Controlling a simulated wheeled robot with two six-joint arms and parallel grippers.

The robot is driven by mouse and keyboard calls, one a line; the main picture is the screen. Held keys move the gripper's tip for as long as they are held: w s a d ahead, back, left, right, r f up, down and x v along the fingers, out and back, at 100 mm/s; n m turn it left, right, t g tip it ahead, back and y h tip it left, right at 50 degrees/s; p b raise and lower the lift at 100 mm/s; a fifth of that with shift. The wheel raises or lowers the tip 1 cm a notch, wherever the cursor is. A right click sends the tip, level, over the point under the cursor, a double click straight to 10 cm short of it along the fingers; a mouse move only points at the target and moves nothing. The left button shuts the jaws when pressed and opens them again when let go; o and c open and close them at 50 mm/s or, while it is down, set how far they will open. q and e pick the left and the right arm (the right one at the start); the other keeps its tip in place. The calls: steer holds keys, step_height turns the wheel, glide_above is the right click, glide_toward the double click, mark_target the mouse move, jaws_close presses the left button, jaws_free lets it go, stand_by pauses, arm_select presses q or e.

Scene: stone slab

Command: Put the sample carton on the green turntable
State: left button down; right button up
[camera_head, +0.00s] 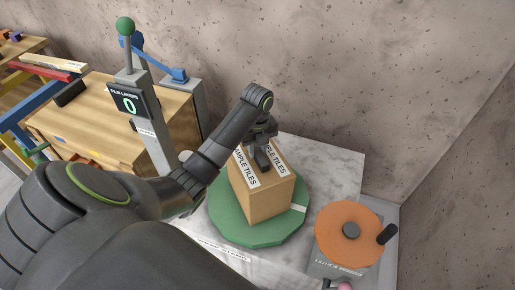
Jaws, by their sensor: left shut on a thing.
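The sample carton (270,199) is a brown box with white labels reading "SAMPLE TILES". It is upright, over the green turntable (233,226), and appears to rest on it; its base edge lies within the disc's outline. My left gripper (262,158) is at the carton's top and shut on it. The gripper and forearm hide part of the carton's top and far side. The turntable is a flat green disc on a stone slab (334,163), with a pale mark at its right edge. My right gripper is not in view.
An orange round wheel (345,222) with a dark handle stands right of the turntable. A grey post (150,130) with a green knob and a display reading 0 stands to the left. Concrete walls close off the back and right.

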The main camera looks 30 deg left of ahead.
arm_select(q)
steer(key=c, duration=1.1)
jaws_free()
steer(key=shift+f, duration=0.1)
step_height(320, 180, up, 4)
steer(key=shift+p, duration=0.4)
step_height(320, 180, up, 8)
steer(key=p, duration=0.8)
steer(key=shift+r+p, duration=0.2)
steer(key=shift+p, duration=0.1)
